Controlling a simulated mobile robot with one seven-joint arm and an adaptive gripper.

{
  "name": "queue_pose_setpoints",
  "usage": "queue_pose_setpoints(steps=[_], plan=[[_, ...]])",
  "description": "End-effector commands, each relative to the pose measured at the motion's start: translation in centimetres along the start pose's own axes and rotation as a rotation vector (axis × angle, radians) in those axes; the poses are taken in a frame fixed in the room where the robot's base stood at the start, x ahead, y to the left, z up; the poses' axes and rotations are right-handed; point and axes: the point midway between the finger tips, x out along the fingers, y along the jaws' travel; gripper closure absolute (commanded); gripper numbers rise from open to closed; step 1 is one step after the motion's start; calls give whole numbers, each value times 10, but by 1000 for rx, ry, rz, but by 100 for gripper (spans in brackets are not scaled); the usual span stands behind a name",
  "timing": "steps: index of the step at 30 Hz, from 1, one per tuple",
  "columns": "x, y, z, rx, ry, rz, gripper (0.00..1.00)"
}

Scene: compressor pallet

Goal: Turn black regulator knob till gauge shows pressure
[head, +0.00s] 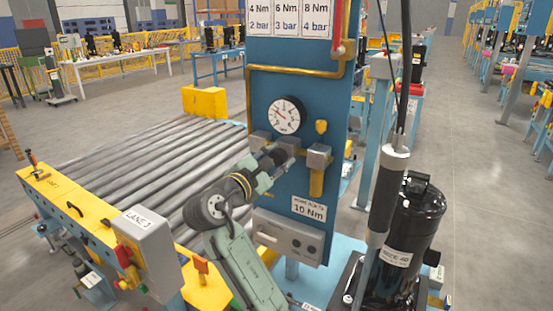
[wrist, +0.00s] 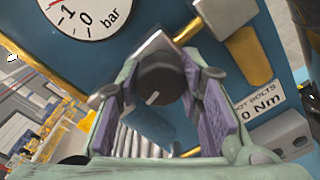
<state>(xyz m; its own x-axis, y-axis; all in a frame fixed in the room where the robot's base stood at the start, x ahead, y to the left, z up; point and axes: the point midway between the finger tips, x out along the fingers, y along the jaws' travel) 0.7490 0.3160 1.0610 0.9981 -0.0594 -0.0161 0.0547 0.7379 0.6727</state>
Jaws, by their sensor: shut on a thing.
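The black regulator knob (wrist: 160,78) sits on a grey metal block on the blue panel, with a pale mark on its face pointing down-left in the wrist view. My gripper (wrist: 163,100) is around it, one finger on each side, shut on it. In the head view my gripper (head: 270,166) reaches the panel from the lower left and partly hides the knob (head: 279,155). The round white gauge (head: 285,116) is above the knob; its red needle points to the upper left.
A brass pipe (head: 300,70) runs above the gauge. A label reading 10 Nm (head: 308,208) is below right of the knob. A black compressor (head: 408,225) stands right of the panel. A roller conveyor (head: 140,165) lies to the left.

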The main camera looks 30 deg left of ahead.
Motion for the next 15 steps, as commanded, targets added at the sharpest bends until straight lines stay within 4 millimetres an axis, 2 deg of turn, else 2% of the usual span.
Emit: queue_pose_setpoints(steps=[15], plan=[[0,0,-1,-434,-12,3,94]])
